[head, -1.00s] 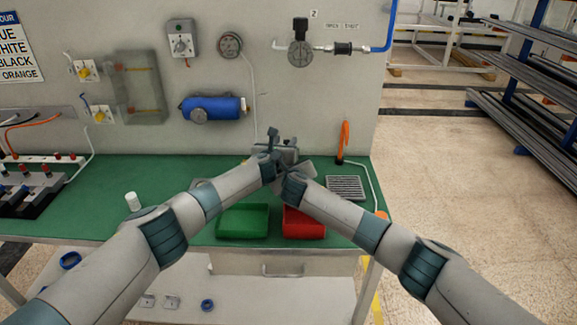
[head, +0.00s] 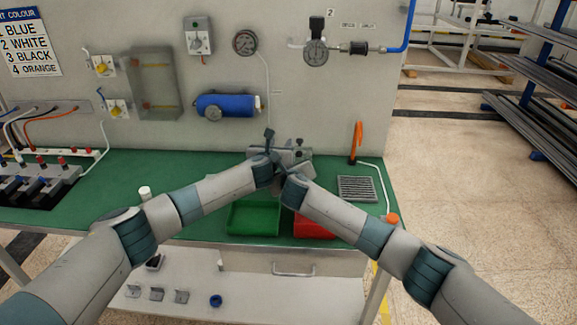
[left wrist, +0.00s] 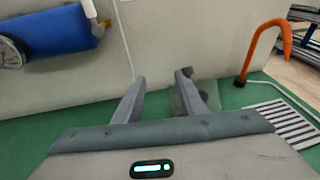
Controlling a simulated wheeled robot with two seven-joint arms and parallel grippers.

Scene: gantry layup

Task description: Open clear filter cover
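A clear box-shaped cover (head: 156,84) is on the upright panel at the left in the head view, with orange-yellow bars showing through it. It looks closed. My left gripper (head: 270,140) is over the back middle of the green bench, well right of and below the cover. In the left wrist view its two fingers (left wrist: 160,79) stand apart with nothing held between them. My right gripper (head: 292,175) is close beside the left one; its fingers are hidden or too small to tell. The cover is not in the left wrist view.
A blue cylinder (head: 228,105), a gauge (head: 245,42) and yellow-handled valves (head: 116,109) are on the panel near the cover. Green (head: 253,220) and red (head: 313,226) trays sit below my arms. An orange hook (head: 356,141) stands at right. The left bench middle is mostly clear.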

